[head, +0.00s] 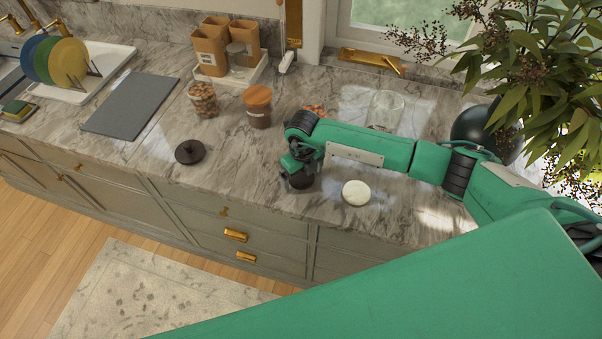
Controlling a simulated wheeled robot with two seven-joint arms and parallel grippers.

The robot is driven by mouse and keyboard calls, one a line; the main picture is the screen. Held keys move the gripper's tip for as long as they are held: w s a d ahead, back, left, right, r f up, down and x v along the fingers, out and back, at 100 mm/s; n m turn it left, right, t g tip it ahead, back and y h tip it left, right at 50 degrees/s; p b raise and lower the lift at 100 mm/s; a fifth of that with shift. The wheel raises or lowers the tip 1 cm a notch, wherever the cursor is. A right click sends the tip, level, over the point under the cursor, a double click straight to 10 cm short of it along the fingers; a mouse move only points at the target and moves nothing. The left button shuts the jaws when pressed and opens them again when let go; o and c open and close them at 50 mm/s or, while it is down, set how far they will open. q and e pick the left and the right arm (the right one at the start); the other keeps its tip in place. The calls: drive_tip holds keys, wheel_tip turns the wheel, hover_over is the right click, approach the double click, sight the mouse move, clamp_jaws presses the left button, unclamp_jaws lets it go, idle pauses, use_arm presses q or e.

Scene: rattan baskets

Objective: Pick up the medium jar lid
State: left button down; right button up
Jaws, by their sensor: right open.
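Two loose round lids lie on the marble counter: a dark lid with a knob (190,151) at left and a cream-white lid (356,192) near the front edge. A brown lid (257,95) sits on a jar of dark contents (258,115). I cannot tell for sure which lid is the medium one. My right gripper (299,181) points down low over the counter, between the two loose lids and apart from both. It is open; its fingers are small and dark, and what lies directly beneath them is hidden. My left gripper is out of view.
An open jar of nuts (202,100) and a clear glass jar (386,108) stand farther back; another jar (316,110) is partly behind my right arm. A grey board (130,104) lies left. A dark vase (478,130) with foliage stands right. The left-front counter is clear.

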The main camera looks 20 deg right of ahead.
drive_tip(key=shift+f, duration=0.2)
drive_tip(key=c, duration=1.1)
drive_tip(key=shift+r, duration=0.1)
